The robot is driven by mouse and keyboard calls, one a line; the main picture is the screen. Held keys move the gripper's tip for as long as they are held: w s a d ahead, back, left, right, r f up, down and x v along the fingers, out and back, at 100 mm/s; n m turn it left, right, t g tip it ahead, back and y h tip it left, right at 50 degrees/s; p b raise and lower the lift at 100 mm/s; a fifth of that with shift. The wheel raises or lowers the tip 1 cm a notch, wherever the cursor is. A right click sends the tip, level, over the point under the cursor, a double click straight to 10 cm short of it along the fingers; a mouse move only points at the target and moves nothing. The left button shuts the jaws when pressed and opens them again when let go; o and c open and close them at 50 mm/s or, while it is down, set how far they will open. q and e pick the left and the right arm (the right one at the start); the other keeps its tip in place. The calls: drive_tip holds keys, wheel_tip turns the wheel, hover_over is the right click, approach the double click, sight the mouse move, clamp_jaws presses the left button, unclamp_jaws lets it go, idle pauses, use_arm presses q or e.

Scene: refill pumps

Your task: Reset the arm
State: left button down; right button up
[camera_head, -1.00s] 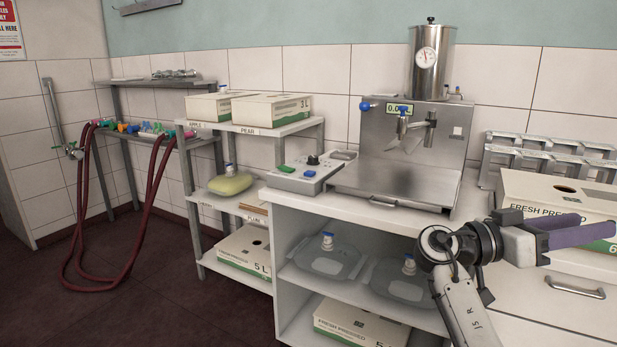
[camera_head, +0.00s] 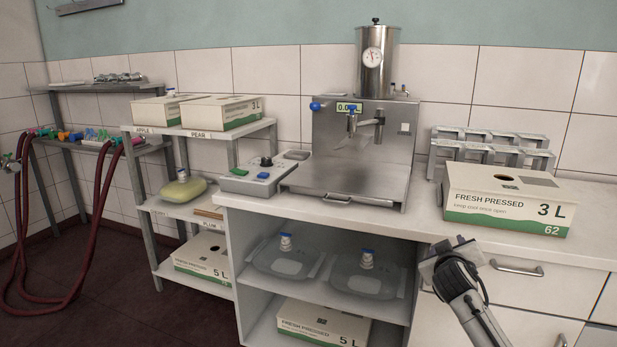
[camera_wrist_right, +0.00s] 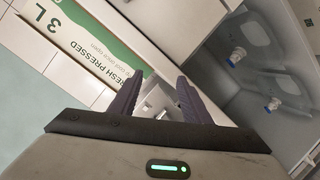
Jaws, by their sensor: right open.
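My right arm comes in from the bottom right of the head view, its gripper (camera_head: 443,252) in front of the counter's drawer fronts. In the right wrist view its two purple-grey fingers (camera_wrist_right: 158,98) stand apart with nothing between them. A carton marked FRESH PRESSED 3 L (camera_head: 508,200) stands on the counter above and behind the gripper, clear of it. The carton also shows in the right wrist view (camera_wrist_right: 82,55). My left gripper is out of view.
A steel filling machine (camera_head: 352,160) and a button box (camera_head: 262,175) stand on the counter (camera_head: 400,222). Clear bags (camera_head: 284,262) lie on the shelf below. A side rack (camera_head: 170,208) holds cartons. Red hoses (camera_head: 105,210) hang at left. A drawer handle (camera_head: 516,268) juts near my arm.

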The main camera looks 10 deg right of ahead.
drive_tip(key=w+a+r+n+t+y, duration=0.2)
drive_tip(key=w+a+t+y, duration=0.3)
drive_tip(key=a, duration=0.4)
drive_tip(key=s+a+f+g+y, duration=0.3)
drive_tip(key=s+a+f, duration=0.45)
drive_tip(key=f, duration=0.45)
drive_tip(key=s+a+f+n+g+y, duration=0.15)
drive_tip(key=s+a+f, duration=0.45)
drive_tip(key=s+f, duration=0.6)
drive_tip(key=s+a+f+g, duration=0.2)
drive_tip(key=s+a+f, duration=0.1)
drive_tip(key=s, duration=0.9)
drive_tip(key=s+a+f+m+g+y, duration=0.1)
drive_tip(key=s+a+f, duration=0.3)
drive_tip(key=s, duration=0.9)
drive_tip(key=a+g, duration=0.1)
drive_tip(key=a, duration=0.1)
drive_tip(key=shift+a, duration=0.3)
